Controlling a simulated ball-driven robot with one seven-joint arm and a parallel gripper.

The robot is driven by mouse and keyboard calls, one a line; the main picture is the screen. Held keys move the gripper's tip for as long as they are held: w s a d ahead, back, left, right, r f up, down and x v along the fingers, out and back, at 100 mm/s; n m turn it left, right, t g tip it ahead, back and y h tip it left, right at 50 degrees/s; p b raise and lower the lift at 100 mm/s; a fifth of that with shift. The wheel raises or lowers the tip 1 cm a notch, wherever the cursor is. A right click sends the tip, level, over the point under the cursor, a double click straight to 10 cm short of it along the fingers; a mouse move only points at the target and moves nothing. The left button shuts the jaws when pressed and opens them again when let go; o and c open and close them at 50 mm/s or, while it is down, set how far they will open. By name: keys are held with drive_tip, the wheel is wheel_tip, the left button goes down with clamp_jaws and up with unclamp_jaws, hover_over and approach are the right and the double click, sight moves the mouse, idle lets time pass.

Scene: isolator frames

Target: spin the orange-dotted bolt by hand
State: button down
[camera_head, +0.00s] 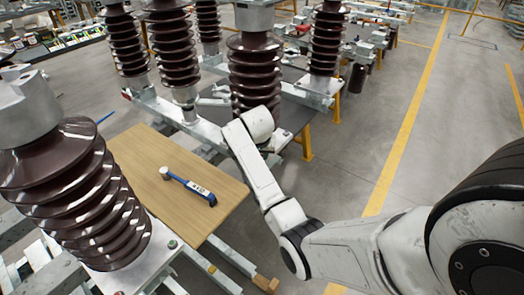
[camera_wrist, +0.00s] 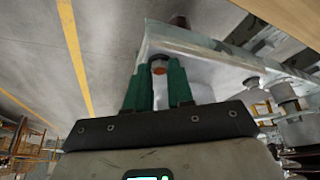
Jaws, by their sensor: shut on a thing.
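The orange-dotted bolt (camera_wrist: 158,70) shows in the wrist view, pointing down from the underside of a grey metal beam (camera_wrist: 205,50). My gripper (camera_wrist: 159,78) has green fingers on either side of the bolt and is shut on it. The orange dot faces the camera between the fingertips. In the head view my white arm reaches to the frame beneath a brown ribbed insulator (camera_head: 254,75). There the bolt and my fingers are hidden behind my wrist.
A wooden board (camera_head: 160,185) carries a blue-handled torque wrench (camera_head: 190,185). A large ribbed insulator (camera_head: 75,200) stands at the left. Yellow posts (camera_head: 306,142) hold up the frames. Open grey floor with a yellow line (camera_head: 405,120) lies to the right.

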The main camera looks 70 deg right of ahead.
drive_tip(key=m, duration=0.1)
drive_tip(key=m+g, duration=0.1)
drive_tip(key=m, duration=0.2)
drive_tip(key=shift+w+g+b, duration=0.3)
drive_tip(key=shift+b, duration=0.05)
drive_tip(key=shift+w+m+g+b, duration=0.15)
drive_tip(key=shift+m+g+b, duration=0.45)
drive_tip(key=shift+m, duration=1.2)
drive_tip(key=c, duration=1)
unclamp_jaws()
drive_tip(key=b+v, duration=0.1)
drive_tip(key=v, duration=0.9)
drive_tip(key=shift+a+r, duration=0.1)
drive_tip(key=shift+r, duration=0.3)
